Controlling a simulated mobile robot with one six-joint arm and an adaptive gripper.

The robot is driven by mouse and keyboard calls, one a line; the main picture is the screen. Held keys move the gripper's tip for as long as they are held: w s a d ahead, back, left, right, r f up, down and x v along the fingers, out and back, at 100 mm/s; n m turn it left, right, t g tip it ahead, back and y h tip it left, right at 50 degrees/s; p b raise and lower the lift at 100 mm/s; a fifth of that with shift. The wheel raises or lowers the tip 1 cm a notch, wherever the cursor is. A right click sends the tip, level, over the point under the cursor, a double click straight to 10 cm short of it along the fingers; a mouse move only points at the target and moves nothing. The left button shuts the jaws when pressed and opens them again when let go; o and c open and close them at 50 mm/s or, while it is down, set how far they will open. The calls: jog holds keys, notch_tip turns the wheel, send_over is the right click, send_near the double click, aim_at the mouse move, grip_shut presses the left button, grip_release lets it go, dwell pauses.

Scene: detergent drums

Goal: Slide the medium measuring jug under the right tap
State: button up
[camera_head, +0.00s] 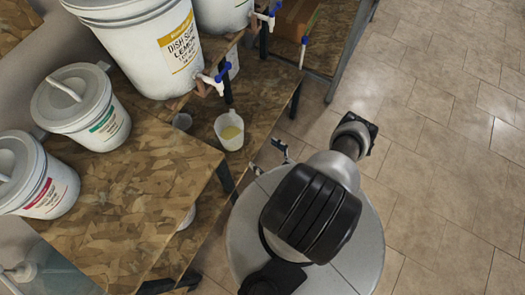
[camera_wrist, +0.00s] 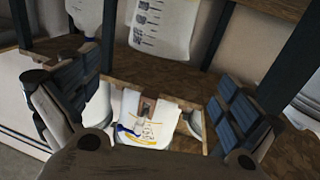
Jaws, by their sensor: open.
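A white measuring jug (camera_head: 230,130) with yellow liquid stands on the lower wooden shelf in the head view. A tap with a blue lever (camera_head: 215,80) sticks out from the lemon dish soap drum, above and left of the jug. Another blue-levered tap (camera_head: 268,16) is on the drum further back. My gripper (camera_head: 270,160) is to the right of the jug, apart from it, mostly hidden by my arm. In the wrist view my gripper (camera_wrist: 150,110) is open; a white printed object (camera_wrist: 145,122) appears between its fingers.
The lemon drum (camera_head: 145,40), a green-labelled drum (camera_head: 82,105) and a pink-labelled drum (camera_head: 35,175) stand on the wooden bench (camera_head: 140,195). Dark table legs frame the shelf edge. Tiled floor (camera_head: 450,150) is clear on the right.

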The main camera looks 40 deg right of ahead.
jog(key=w+a, duration=0.2)
jog(key=w, duration=1.5)
jog(key=shift+w+a+b, duration=0.15)
jog(key=shift+a+b, duration=0.15)
jog(key=shift+c, duration=0.6)
jog(key=c, duration=1)
